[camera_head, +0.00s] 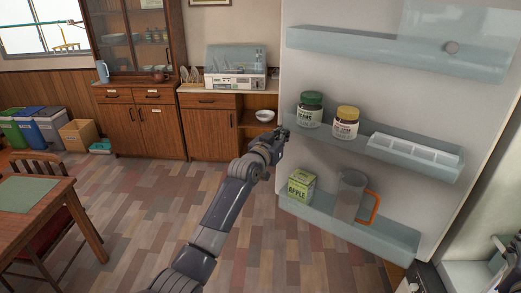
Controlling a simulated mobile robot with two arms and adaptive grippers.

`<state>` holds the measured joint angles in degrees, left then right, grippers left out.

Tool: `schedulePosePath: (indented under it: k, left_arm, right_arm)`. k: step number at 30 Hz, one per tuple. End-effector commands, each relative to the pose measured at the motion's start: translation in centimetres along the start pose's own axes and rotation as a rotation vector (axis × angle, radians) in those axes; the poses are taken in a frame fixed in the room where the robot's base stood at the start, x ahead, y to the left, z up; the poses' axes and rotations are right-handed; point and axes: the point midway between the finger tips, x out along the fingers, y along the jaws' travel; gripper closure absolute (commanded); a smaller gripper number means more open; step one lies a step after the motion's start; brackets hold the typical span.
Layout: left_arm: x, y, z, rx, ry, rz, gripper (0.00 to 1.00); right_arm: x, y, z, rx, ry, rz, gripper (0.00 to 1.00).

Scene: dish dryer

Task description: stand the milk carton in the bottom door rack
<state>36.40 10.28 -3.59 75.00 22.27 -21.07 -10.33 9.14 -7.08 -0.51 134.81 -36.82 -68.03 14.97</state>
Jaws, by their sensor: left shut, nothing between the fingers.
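The open fridge door has a bottom door rack (391,238), a long pale translucent bin low on the door. A small green and white carton (300,186) reading "APPLE" stands upright at its left end. I see no carton that I can make out as milk. My left gripper (283,132) is at the door's left edge, near the middle rack and above the green carton. It is shut, small in the picture and holds nothing. My right gripper is not clearly in view.
A clear pitcher (349,195) with an orange handle stands right of the green carton. The middle rack holds a green-lidded jar (310,111), a yellow-lidded jar (346,123) and a white tray (413,152). The bottom rack's right part is clear. A table (40,204) stands at left.

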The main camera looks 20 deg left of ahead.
Motion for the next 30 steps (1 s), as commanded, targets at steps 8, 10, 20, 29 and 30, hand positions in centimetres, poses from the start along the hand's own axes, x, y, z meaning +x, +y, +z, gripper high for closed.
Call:
schedulePosePath:
  k: [8, 10, 20, 29, 30]
  left_arm:
    - [-1.4, -0.1, 0.3, 0.002, -0.004, 0.001, 1.00]
    - [-1.9, -0.2, 0.4, 0.002, -0.005, 0.001, 1.00]
    - [-5.7, -0.7, 0.5, 0.002, -0.005, 0.001, 1.00]
    - [-8.9, -1.1, 0.4, 0.001, -0.006, 0.001, 1.00]
    - [-9.2, -1.1, 0.4, 0.001, -0.007, 0.001, 1.00]
  right_arm:
    - [0.0, 0.0, 0.0, 0.002, 0.009, -0.001, 1.00]
    - [0.0, 0.0, 0.1, 0.002, 0.009, -0.001, 1.00]
    - [0.2, 0.0, 1.2, 0.002, 0.009, -0.001, 1.00]
    - [0.4, 0.0, 1.9, 0.002, 0.009, -0.001, 1.00]
    - [0.4, 0.0, 2.0, 0.002, 0.009, -0.001, 1.00]
